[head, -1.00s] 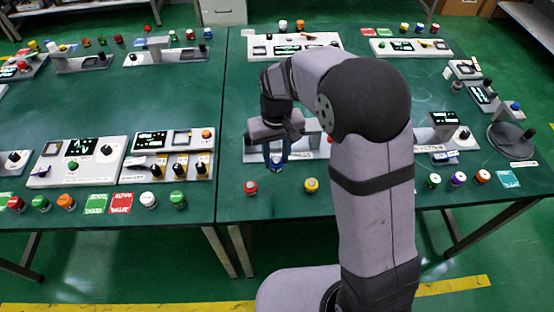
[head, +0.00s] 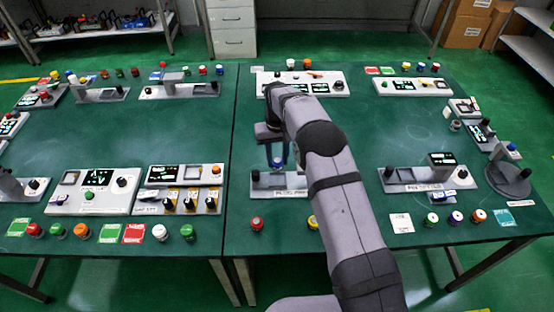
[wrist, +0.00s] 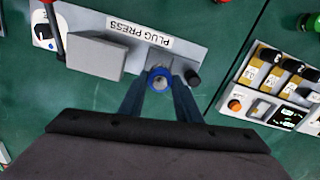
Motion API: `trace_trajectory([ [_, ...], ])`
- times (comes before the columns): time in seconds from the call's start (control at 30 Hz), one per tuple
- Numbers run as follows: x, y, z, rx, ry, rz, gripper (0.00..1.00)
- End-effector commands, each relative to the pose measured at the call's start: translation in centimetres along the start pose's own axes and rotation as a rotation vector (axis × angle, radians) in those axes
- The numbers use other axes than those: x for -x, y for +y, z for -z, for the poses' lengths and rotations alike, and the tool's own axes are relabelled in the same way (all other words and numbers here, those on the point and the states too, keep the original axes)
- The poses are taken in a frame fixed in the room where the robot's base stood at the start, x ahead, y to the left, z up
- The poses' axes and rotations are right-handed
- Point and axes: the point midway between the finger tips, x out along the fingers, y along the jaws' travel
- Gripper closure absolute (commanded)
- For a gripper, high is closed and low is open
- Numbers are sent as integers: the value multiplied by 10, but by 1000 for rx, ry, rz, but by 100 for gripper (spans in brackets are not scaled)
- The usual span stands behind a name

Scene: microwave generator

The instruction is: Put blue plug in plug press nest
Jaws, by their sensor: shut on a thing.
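My gripper (wrist: 160,84) is shut on the blue plug (wrist: 159,79), a small blue ring-edged piece with a grey centre held at the fingertips. In the head view my gripper (head: 277,163) hangs over the plug press (head: 262,190), near its left part. In the wrist view the plug press (wrist: 195,55) is a grey plate with an upside-down "PLUG PRESS" label and a grey block (wrist: 93,57). The plug overlaps the plate between the block and a black knob (wrist: 193,78). The nest is not clearly visible, and I cannot tell the plug's height above the plate.
A red button (head: 257,223) and a yellow button (head: 313,222) stand in front of the press. A panel with black knobs (head: 184,190) is to the left, and another station (head: 415,181) to the right. The table behind the press on the left is clear.

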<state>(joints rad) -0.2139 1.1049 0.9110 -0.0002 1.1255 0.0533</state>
Motion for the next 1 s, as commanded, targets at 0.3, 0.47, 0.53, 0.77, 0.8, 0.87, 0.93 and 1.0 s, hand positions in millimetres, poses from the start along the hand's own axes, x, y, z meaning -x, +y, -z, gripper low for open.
trace_trajectory([
  [0.3,-2,1,4,-3,0,0,95],
  [0.47,-6,1,4,-3,0,0,95],
  [0.53,-9,1,4,-3,0,0,95],
  [0.77,-26,1,4,-3,0,0,95],
  [0.8,-30,1,4,-3,0,0,95],
  [0.87,-35,1,4,-3,0,0,95],
  [0.93,-42,1,4,-3,-1,0,95],
  [1.0,-47,1,4,-3,-1,0,95],
])
